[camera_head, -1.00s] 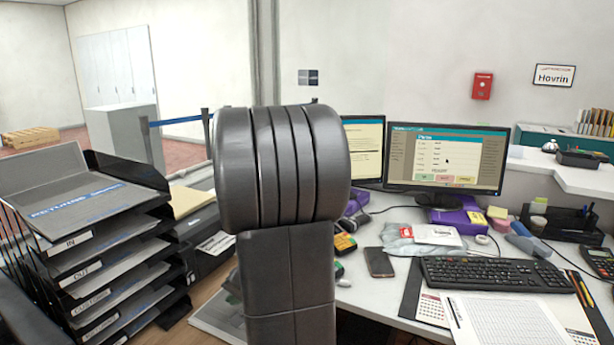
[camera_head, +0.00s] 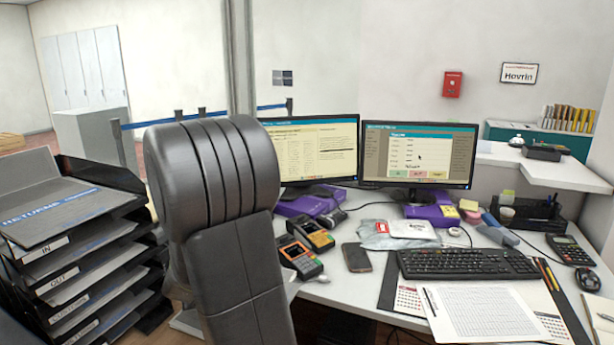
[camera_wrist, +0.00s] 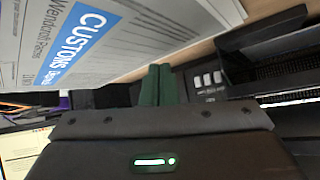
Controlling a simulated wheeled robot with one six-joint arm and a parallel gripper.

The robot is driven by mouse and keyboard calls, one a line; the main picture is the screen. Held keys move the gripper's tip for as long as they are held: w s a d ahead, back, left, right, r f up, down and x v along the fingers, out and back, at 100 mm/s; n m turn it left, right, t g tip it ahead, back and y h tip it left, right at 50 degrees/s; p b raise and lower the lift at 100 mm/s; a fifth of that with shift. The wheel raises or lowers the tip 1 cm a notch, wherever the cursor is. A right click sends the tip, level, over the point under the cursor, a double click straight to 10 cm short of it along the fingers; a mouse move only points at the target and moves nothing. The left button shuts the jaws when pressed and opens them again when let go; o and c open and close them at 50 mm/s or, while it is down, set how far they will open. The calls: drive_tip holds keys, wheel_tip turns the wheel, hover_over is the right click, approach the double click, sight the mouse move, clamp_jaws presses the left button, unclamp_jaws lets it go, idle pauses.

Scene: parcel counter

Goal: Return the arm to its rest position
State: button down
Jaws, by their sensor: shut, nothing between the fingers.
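My gripper (camera_wrist: 158,85) shows in the wrist view with its two dark green fingers together and nothing between them. A printed sheet or booklet with a blue "CUSTOMS" band (camera_wrist: 85,40) lies beyond the fingertips at upper left. In the head view my grey arm stands large at left of centre, its upper part leaning left. It hides part of the counter behind it. The gripper itself does not show in the head view.
A labelled black tray stack (camera_head: 85,275) stands left of my arm. Two monitors (camera_head: 418,155), card terminals (camera_head: 300,257), a phone (camera_head: 356,257) and a keyboard (camera_head: 467,264) occupy the counter at right. In the wrist view black trays (camera_wrist: 275,60) are at right.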

drive_tip(key=shift+a+r+n+t+y, duration=0.2)
drive_tip(key=shift+a+n, duration=0.25)
drive_tip(key=shift+a, duration=0.2)
drive_tip(key=shift+a+r+n+t+y, duration=0.1)
drive_tip(key=shift+a+n+t, duration=0.1)
drive_tip(key=shift+a+n, duration=0.35)
